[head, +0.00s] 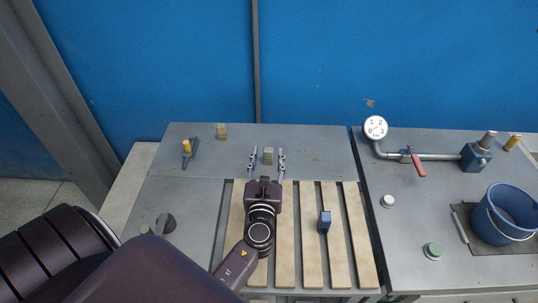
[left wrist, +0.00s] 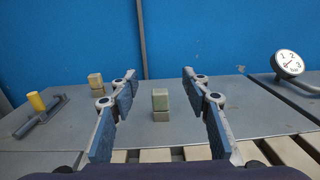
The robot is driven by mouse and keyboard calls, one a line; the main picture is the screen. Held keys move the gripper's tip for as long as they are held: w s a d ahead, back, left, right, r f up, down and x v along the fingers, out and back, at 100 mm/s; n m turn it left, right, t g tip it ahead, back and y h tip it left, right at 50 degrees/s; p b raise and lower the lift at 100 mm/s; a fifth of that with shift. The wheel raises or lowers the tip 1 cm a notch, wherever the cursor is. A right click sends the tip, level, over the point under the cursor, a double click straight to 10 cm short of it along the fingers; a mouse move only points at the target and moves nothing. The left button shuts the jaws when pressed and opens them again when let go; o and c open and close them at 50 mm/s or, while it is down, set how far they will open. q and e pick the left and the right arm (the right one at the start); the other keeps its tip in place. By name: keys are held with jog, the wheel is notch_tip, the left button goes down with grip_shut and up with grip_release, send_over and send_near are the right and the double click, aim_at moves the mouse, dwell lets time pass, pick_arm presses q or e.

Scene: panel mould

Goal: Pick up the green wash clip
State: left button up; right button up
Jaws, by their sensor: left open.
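A small pale grey-green block, which looks like the green wash clip (head: 268,155), stands upright on the grey metal surface behind the slats. In the left wrist view the clip (left wrist: 160,99) is near the middle, with a slightly different lower part. My left gripper (head: 268,150) is open, its two fingers on either side of the clip with clear gaps. In the left wrist view the fingers of my left gripper (left wrist: 159,74) spread left and right of it, and nothing is held. My right gripper is not in view.
A similar beige block (head: 222,132) and a yellow-handled tool (head: 187,150) stand to the left. A blue block (head: 324,222) sits on the wooden slats (head: 284,260). A gauge (head: 375,128), a red-handled valve (head: 418,165) and a blue bucket (head: 503,215) are at right. A blue wall stands behind.

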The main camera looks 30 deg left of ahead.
aim_at(268, 153)
pick_arm(q)
notch_tip(268, 153, down, 5)
jog(key=b, duration=0.4)
jog(key=shift+w+f+b, duration=0.1)
jog(key=shift+f+b, duration=0.05)
jog(key=shift+b, duration=0.15)
jog(key=shift+w+a, duration=0.25)
jog(key=shift+w, duration=0.1)
jog(key=p+x, duration=0.1)
jog(key=x, duration=0.5)
jog(key=shift+w+a, duration=0.1)
jog(key=shift+a, duration=0.1)
jog(key=shift+w+a, duration=0.15)
jog(key=shift+w, duration=0.1)
jog(key=shift+c, duration=0.2)
jog(key=c, duration=1.1)
